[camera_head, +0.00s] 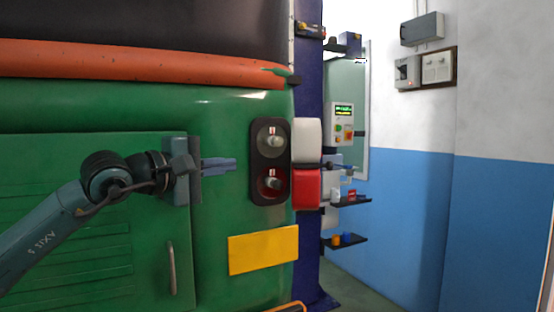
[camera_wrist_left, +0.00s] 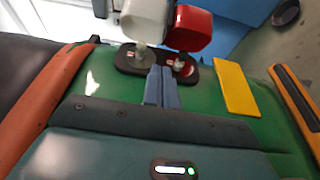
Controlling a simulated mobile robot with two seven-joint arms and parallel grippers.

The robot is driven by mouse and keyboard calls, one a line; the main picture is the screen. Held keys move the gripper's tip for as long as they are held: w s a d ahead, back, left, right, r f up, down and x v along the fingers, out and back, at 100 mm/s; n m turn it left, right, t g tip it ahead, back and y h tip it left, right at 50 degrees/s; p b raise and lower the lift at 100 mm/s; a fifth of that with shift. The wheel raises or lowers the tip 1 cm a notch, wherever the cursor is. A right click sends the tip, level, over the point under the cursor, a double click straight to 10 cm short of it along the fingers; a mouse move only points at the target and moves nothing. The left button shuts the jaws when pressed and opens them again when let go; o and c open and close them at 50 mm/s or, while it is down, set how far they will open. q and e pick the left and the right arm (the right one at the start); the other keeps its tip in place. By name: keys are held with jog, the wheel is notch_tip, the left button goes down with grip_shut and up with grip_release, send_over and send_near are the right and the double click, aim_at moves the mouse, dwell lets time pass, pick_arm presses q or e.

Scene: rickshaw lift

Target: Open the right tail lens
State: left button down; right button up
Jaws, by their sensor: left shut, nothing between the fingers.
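The right tail lens, a white block (camera_head: 306,140) over a red block (camera_head: 306,190), stands swung out at the right edge of its black housing (camera_head: 256,162). The housing's face is uncovered, with an upper bulb (camera_head: 275,141) and a lower bulb (camera_head: 272,183) showing. In the left wrist view the white block (camera_wrist_left: 144,20) and red block (camera_wrist_left: 189,28) stand beyond the housing (camera_wrist_left: 124,62). My left gripper (camera_head: 235,164) is shut and empty, just left of the housing; its fingertips (camera_wrist_left: 161,70) point toward it. My right gripper is out of view.
The green rickshaw body (camera_head: 215,125) fills the left, with a yellow plate (camera_head: 263,250) below the housing and a door handle (camera_head: 172,268). A blue post (camera_head: 308,250) with small shelves (camera_head: 347,241) and a control box (camera_head: 343,112) stands close behind the lens.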

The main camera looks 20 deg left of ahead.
aim_at(311, 163)
pick_arm(q)
jog(key=w+d+p, duration=0.3)
jog(key=w+d, duration=0.4)
jog(key=w, duration=0.3)
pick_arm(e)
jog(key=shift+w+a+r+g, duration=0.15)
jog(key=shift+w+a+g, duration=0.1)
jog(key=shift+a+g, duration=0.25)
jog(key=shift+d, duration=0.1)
